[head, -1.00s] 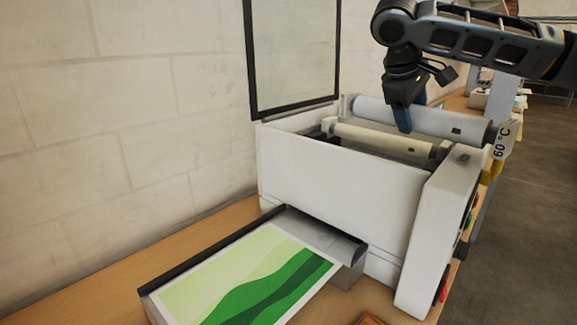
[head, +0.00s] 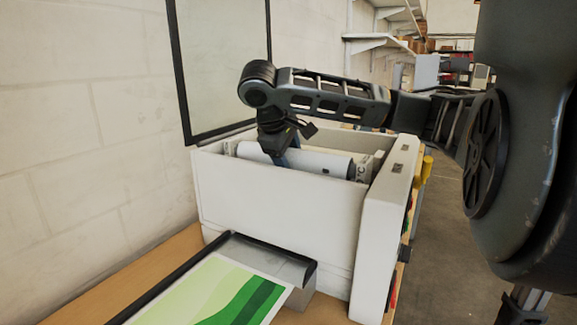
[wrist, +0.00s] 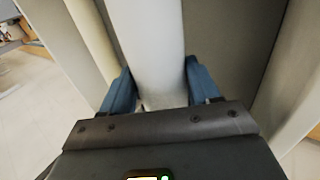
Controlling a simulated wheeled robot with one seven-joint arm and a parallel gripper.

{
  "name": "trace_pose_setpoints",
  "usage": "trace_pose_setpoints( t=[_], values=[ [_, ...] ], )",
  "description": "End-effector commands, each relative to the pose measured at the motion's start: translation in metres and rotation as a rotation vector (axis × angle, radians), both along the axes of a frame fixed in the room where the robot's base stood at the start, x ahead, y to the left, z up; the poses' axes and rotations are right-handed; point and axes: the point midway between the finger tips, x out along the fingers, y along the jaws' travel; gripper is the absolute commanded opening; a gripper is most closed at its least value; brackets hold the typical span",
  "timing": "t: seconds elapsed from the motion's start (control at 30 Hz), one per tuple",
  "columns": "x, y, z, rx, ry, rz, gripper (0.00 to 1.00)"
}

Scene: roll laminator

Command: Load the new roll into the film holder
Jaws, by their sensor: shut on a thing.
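A white film roll (head: 318,163) lies crosswise inside the open top of the white laminator (head: 275,205). My gripper (head: 284,157) reaches down from above and is shut on the roll. In the wrist view the roll (wrist: 152,50) runs between the two blue fingers of my gripper (wrist: 158,88). The roll's lower side and the film holder are hidden by the laminator's front wall, so I cannot tell whether the roll is seated.
The dark-framed lid (head: 225,65) stands raised at the back left, near the wall. A tray with a green print (head: 215,295) juts from the laminator's front over the wooden table (head: 170,252). Open floor (head: 440,215) lies to the right.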

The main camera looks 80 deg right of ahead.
Motion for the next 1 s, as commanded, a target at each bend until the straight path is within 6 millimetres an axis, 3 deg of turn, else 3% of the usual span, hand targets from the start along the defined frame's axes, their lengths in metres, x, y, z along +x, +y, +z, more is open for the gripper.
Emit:
trace_pose_setpoints(
  t=[0.2,0.87,0.9,1.0],
  values=[
    [0.0,0.0,-0.024,0.0,-0.001,0.001,0.0],
    [0.0,0.0,-0.034,-0.001,-0.001,0.0,0.0],
    [0.0,0.0,-0.035,0.0,0.0,0.0,0.65],
    [0.0,0.0,-0.035,0.0,0.0,0.0,0.74]
  ],
)
